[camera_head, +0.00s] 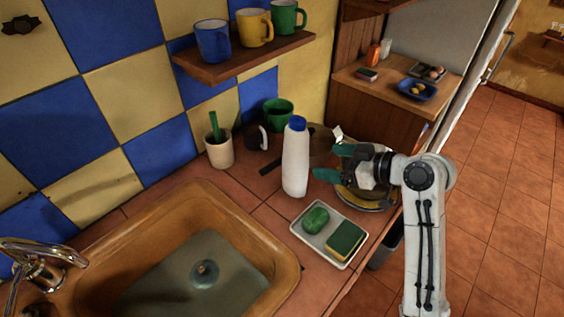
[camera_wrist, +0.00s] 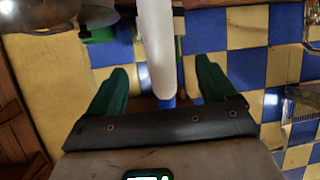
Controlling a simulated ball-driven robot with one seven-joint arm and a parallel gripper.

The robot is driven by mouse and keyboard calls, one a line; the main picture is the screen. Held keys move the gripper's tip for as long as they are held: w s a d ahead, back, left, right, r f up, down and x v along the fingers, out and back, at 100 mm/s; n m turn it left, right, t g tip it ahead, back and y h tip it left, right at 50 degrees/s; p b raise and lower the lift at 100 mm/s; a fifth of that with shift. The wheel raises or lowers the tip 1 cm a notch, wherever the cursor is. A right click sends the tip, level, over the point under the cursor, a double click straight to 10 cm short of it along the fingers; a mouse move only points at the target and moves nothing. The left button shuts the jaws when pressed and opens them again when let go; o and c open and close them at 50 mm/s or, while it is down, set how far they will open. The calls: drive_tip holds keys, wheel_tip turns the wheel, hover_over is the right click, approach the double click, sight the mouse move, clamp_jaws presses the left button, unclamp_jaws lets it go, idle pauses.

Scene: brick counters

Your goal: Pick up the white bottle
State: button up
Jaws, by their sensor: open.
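The white bottle (camera_head: 295,163) with a blue cap stands upright on the tiled counter between the sink and the back wall. My gripper (camera_head: 328,161) is to the right of the bottle at about its mid-height, with its green fingers pointing left at it. The fingers are apart and empty, with a small gap to the bottle in the head view. In the wrist view, the bottle (camera_wrist: 157,45) appears upside down, lined up between the two spread fingers (camera_wrist: 160,65). I cannot tell from that view how deep it sits between them.
A tray (camera_head: 301,235) with a green soap and a sponge lies in front of the bottle. A pan and stacked dishes stand behind my gripper. The sink (camera_head: 283,282) is front left; a mug shelf (camera_head: 240,61) hangs above.

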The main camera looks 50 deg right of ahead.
sight(296, 151)
drive_tip(key=shift+w+r+p+x, duration=0.15)
drive_tip(key=shift+p+x, duration=0.25)
drive_tip(key=shift+x, duration=1.45)
drive_tip(key=shift+w+r+p+x, duration=0.1)
drive_tip(key=shift+r+p+x, duration=0.25)
drive_tip(key=shift+x, duration=1.5)
drive_tip(key=shift+w+r+p+x, duration=0.15)
drive_tip(key=shift+p+x, duration=0.3)
drive_tip(key=shift+x, duration=1.4)
drive_tip(key=shift+s, duration=0.15)
drive_tip(key=c, duration=1.1)
drive_tip(key=shift+c, duration=0.2)
drive_tip(key=shift+r, duration=0.15)
